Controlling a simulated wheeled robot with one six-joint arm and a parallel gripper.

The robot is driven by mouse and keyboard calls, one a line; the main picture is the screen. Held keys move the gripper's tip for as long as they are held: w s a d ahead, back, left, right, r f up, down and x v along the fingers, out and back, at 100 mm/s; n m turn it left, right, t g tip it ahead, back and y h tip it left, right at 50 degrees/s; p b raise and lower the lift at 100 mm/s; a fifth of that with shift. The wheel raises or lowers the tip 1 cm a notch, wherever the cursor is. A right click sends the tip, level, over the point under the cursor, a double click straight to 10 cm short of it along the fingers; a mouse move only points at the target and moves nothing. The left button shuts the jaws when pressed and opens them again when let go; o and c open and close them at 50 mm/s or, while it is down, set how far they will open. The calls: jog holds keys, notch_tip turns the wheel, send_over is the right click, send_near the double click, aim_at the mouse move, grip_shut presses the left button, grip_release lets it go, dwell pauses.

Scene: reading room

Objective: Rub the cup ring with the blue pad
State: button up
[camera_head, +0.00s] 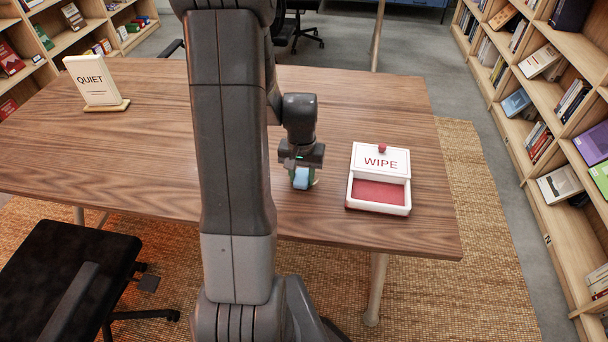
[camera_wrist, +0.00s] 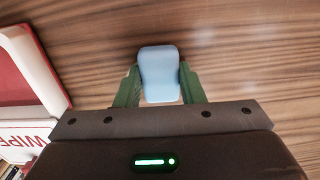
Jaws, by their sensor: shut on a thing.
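The blue pad (camera_head: 302,178) is between the fingers of my gripper (camera_head: 301,182), low over the wooden table (camera_head: 350,110). In the wrist view the light blue pad (camera_wrist: 159,72) shows between the two green fingertips of my gripper (camera_wrist: 159,85), which are shut on it. I cannot tell whether the pad touches the table top. No cup ring can be made out in either view; my arm hides part of the table.
A white box marked WIPE (camera_head: 379,202) with a red inside stands right of my gripper, its lid tipped back; it also shows in the wrist view (camera_wrist: 38,75). A QUIET sign (camera_head: 92,82) stands at the far left. A black chair (camera_head: 75,262) is in front.

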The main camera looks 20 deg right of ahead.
aim_at(303, 176)
notch_tip(303, 176, up, 2)
jog(key=shift+w+a+r+p, duration=0.1)
jog(key=shift+p, duration=0.25)
jog(key=shift+d+r+p, duration=0.2)
jog(key=shift+r+p, duration=0.4)
jog(key=shift+r, duration=0.15)
jog(key=shift+r+p, duration=1.6)
jog(key=shift+r, duration=0.6)
jog(key=shift+s, duration=0.2)
